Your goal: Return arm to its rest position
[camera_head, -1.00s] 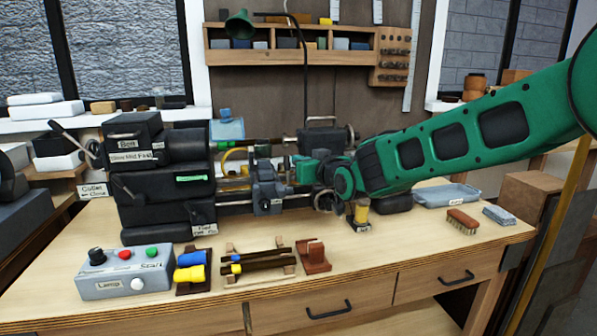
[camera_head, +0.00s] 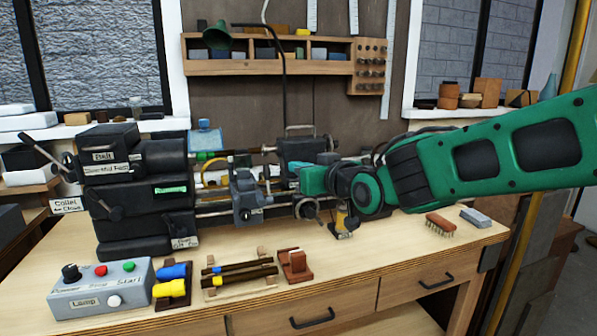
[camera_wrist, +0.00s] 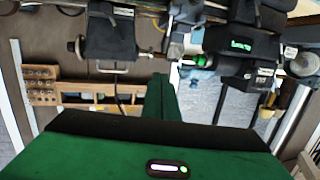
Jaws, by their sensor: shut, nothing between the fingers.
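My green arm reaches in from the right in the head view. My gripper (camera_head: 314,179) is at its left end, in front of the right part of the black and grey lathe (camera_head: 140,190) and above the bench. Its fingers point left, toward the lathe carriage (camera_head: 246,195). In the wrist view the green fingers (camera_wrist: 161,98) are together and hold nothing. The lathe shows upside down there, at the top. I cannot tell whether my gripper touches the lathe's right part.
On the bench front stand a grey switch box (camera_head: 100,290), a holder with blue and yellow pieces (camera_head: 171,285), a rack of dark rods (camera_head: 240,273) and a reddish-brown block (camera_head: 295,266). A brush (camera_head: 440,224) and grey block (camera_head: 475,217) lie right. A wall shelf (camera_head: 265,66) hangs behind.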

